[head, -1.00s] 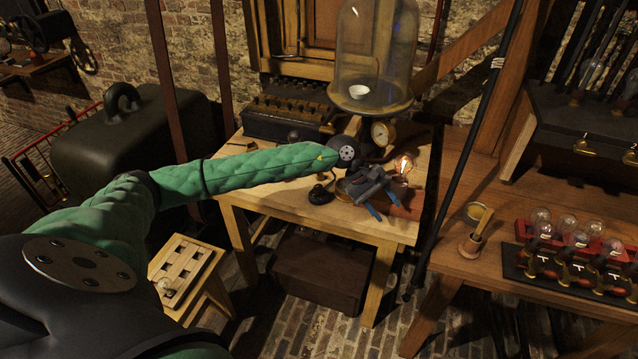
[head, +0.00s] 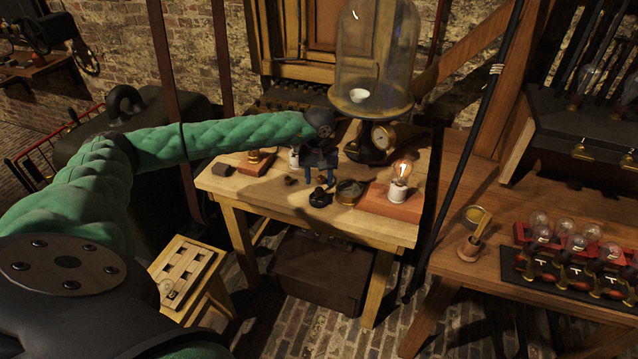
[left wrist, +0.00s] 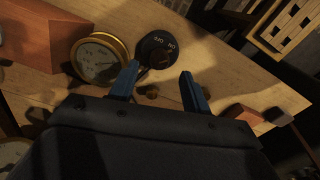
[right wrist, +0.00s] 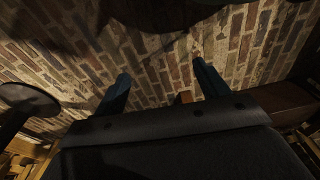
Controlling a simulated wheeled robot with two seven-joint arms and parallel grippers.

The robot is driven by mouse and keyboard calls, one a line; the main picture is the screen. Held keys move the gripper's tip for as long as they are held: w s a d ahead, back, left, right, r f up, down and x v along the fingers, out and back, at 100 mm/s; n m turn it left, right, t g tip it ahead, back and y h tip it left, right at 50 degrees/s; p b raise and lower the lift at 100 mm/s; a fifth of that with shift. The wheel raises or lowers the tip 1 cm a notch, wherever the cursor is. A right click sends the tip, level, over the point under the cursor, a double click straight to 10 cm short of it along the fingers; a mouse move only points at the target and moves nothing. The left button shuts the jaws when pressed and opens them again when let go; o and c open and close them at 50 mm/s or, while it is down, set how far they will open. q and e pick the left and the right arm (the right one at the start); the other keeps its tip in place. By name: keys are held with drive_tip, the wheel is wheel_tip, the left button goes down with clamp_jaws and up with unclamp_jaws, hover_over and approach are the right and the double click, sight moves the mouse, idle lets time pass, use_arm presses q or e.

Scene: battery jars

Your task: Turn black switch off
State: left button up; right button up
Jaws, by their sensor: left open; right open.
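The black switch (head: 320,197) stands on the wooden table near its front edge. In the left wrist view the round black switch (left wrist: 157,49) carries white lettering and sits just beyond the left fingertip. My left gripper (head: 320,182) points down over the table, just behind the switch in the head view. Its blue fingers (left wrist: 160,80) are apart with nothing between them. My right gripper (right wrist: 160,75) is open and empty, with brick behind it; it is not seen in the head view.
A brass-rimmed gauge (head: 349,192) lies right beside the switch. A lit bulb (head: 401,178) stands on a red-brown base (head: 385,207) to the right. A glass bell jar (head: 372,60) and an upright dial (head: 383,136) stand behind. The table's front left (head: 240,190) is clear.

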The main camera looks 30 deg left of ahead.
sight(319, 189)
use_arm(q)
drive_tip(key=shift+f+p, duration=0.5)
drive_tip(key=shift+f, duration=1.3)
use_arm(e)
drive_tip(key=shift+s+d+f, duration=0.15)
drive_tip(key=shift+d+f, duration=0.1)
drive_tip(key=shift+f, duration=0.6)
drive_tip(key=shift+s+d+f, duration=0.15)
drive_tip(key=shift+d+f, duration=0.05)
drive_tip(key=shift+f, duration=0.65)
use_arm(q)
drive_tip(key=c, duration=1)
